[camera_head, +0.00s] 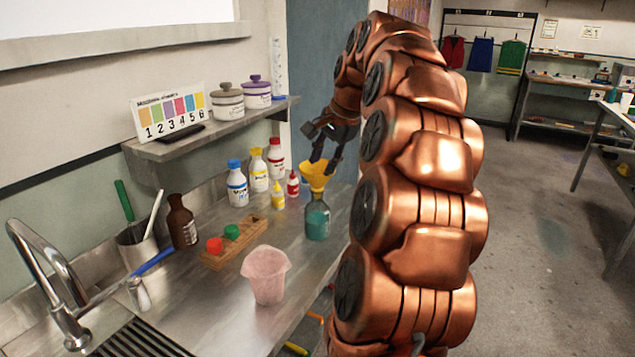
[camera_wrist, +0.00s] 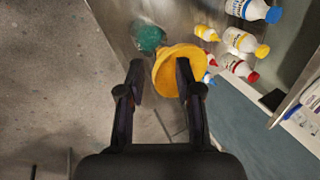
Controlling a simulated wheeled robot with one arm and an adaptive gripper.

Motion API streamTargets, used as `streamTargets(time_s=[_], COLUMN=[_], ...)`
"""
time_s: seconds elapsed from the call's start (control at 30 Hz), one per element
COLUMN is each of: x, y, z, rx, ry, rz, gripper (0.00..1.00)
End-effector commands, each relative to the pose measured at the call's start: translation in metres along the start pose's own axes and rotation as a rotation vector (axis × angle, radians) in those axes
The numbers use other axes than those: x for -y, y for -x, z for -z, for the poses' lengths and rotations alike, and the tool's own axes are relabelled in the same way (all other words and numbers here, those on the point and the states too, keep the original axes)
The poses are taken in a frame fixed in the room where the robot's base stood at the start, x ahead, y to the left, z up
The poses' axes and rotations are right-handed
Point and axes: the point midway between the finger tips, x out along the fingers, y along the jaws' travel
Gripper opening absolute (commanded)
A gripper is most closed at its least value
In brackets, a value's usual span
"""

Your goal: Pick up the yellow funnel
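The yellow funnel (camera_head: 314,172) sits upright in the mouth of a clear bottle with teal liquid (camera_head: 317,221) near the counter's front edge. My gripper (camera_head: 324,163) is at the funnel's rim, with its fingers pointing down. In the wrist view, the fingers of my gripper (camera_wrist: 159,65) are apart. The right finger overlaps the mouth of the funnel (camera_wrist: 166,76), and the left finger is just outside its left rim. I cannot tell whether the right finger is inside the funnel or above it. The funnel's spout is hidden in the bottle.
Blue-, yellow- and red-capped bottles (camera_head: 258,170) stand behind the funnel, with small dropper bottles (camera_head: 278,196) close by. A wooden rack (camera_head: 219,257) and a pink cup (camera_head: 267,275) stand nearer. A shelf (camera_head: 184,143) is above. The counter (camera_head: 310,262) beside the teal bottle is clear.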

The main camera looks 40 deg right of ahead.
Motion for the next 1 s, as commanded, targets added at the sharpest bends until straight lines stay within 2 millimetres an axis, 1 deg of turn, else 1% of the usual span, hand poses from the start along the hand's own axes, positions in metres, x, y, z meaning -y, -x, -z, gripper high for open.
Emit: streamTargets(time_s=[0.03,0.1,0.2,0.33,0.53,0.77,0.87,1.0], x=[-0.002,-0.005,-0.006,-0.006,-0.006,-0.005,-0.005,-0.005], y=[0.003,0.006,0.007,0.002,-0.014,-0.026,-0.036,-0.056], z=[0.014,0.025,0.034,0.036,0.036,0.039,0.041,0.043], rx=[-0.014,-0.024,-0.031,-0.033,-0.031,-0.032,-0.03,-0.028], ry=[-0.037,-0.07,-0.096,-0.101,-0.1,-0.099,-0.099,-0.098], rz=[0.011,0.02,0.025,0.026,0.025,0.026,0.024,0.022], gripper=[0.34,0.34,0.34,0.34,0.34,0.34,0.34,0.34])
